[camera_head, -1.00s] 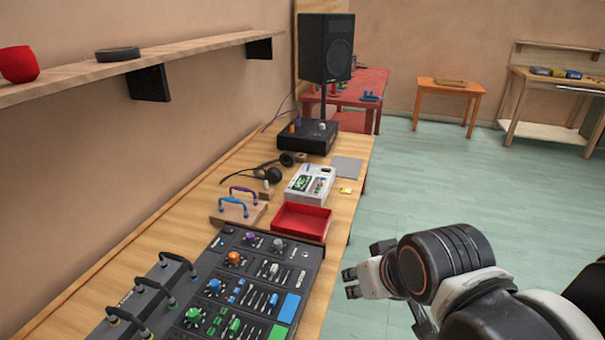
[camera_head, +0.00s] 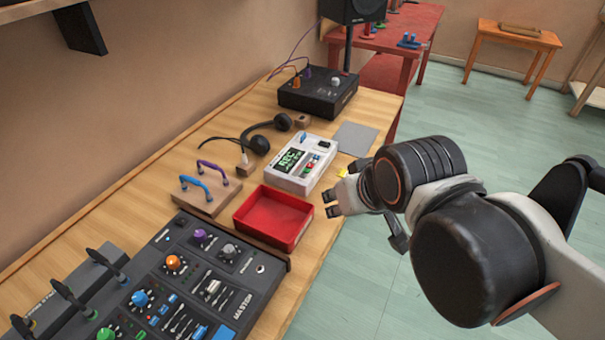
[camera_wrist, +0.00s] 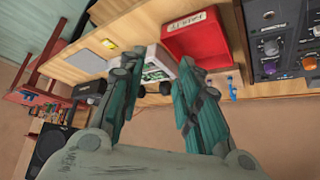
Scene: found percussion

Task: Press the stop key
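The white recorder (camera_head: 303,163) lies on the wooden table, with a dark screen reading REC in green and several small coloured keys (camera_head: 312,163) on its right part. Which key is the stop key is too small to tell. My gripper (camera_head: 331,204) is in the air near the table's right edge, to the right of the red tray and below the recorder in the picture.
A red tray (camera_head: 245,214) sits just in front of the recorder. A mixer (camera_head: 185,285) fills the near table. Headphones (camera_head: 260,144), a board with blue and purple handles (camera_head: 208,198), a black box (camera_head: 318,100) and a grey pad (camera_head: 355,139) lie around. Open floor is to the right.

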